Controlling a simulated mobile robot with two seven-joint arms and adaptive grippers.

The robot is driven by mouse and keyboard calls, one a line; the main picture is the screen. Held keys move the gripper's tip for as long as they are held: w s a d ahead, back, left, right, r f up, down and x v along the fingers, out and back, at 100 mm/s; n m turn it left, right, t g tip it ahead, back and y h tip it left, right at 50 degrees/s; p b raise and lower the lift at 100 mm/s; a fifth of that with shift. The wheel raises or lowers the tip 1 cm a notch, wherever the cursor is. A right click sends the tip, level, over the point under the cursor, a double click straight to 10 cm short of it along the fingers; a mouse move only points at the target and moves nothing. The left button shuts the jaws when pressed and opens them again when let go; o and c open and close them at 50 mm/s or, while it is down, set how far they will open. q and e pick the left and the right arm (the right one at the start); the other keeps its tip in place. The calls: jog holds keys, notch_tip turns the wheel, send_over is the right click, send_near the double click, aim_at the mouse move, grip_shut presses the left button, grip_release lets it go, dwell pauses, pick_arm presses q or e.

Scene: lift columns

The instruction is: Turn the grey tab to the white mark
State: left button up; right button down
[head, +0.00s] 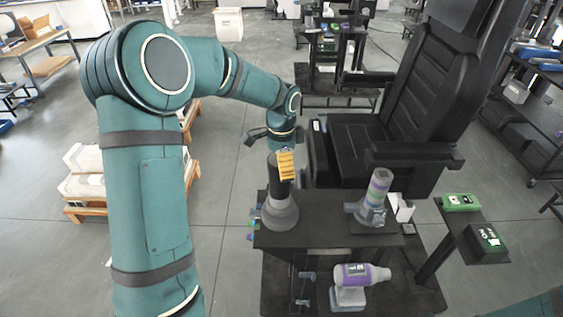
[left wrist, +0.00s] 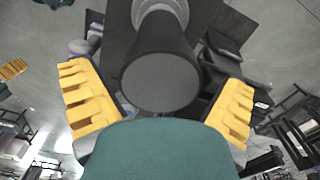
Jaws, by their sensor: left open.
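A black column (head: 277,187) with a flared grey base (head: 280,214) stands upright at the left end of the dark table. In the left wrist view the column's round grey top (left wrist: 160,83) faces the camera. My left gripper (head: 284,165) is open at the column's upper part. Its yellow fingers (left wrist: 160,80) are apart on either side of the column, with no clear contact. I cannot make out a grey tab or a white mark on this column. My right gripper is out of view.
A grey device with a purple and green banded cylinder (head: 379,187) stands on the table (head: 325,238) to the right. A purple and white tool (head: 361,274) sits below. A black chair (head: 430,105) stands behind; green and black boxes (head: 460,202) are on a side shelf.

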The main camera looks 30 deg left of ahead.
pick_arm(q)
notch_tip(320, 180, up, 12)
dwell(0.5)
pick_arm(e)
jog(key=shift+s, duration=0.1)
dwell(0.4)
